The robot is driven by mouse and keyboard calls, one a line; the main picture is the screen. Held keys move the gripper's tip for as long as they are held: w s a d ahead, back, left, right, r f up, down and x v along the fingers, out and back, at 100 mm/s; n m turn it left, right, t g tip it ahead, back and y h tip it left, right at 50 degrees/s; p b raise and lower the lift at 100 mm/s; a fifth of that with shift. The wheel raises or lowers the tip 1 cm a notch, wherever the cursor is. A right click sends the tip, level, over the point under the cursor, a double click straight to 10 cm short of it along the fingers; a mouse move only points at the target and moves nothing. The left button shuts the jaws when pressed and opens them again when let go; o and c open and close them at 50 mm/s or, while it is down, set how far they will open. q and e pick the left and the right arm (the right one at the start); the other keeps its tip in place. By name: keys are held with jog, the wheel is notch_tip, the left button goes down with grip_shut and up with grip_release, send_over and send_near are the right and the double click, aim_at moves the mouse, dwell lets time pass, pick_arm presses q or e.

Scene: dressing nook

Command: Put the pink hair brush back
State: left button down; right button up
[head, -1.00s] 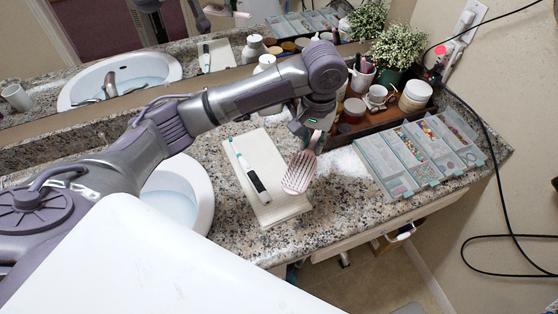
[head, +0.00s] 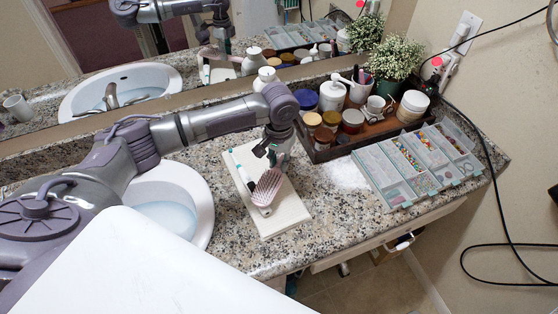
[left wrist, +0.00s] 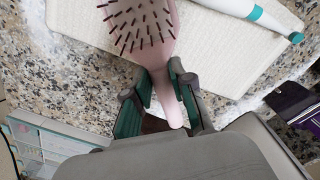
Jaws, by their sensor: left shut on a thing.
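The pink hair brush (head: 267,187) has its handle in my left gripper (head: 272,153), whose arm comes in from the left. Its head overlaps the white mat (head: 287,217) in the head view; I cannot tell whether it touches it. In the left wrist view the bristles of the brush (left wrist: 140,25) face the camera, and the two green-lined fingers of the gripper (left wrist: 160,88) are shut around the pink handle. A white and teal electric toothbrush (head: 243,171) lies on the mat, partly hidden behind the brush. My right gripper is not in view.
A sink (head: 170,205) is left of the mat. A dark wooden tray (head: 318,154) with jars, cups and bottles stands behind and to the right. Clear-lidded bead boxes (head: 384,174) are at the right. Granite counter (head: 325,205) between mat and boxes is clear, apart from a white patch.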

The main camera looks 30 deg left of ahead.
aim_at(279, 165)
pick_arm(q)
jog(key=shift+f, duration=0.45)
jog(key=c, duration=1)
grip_release()
jog(key=shift+r, duration=0.35)
notch_tip(279, 165, up, 12)
jog(key=shift+r, duration=0.15)
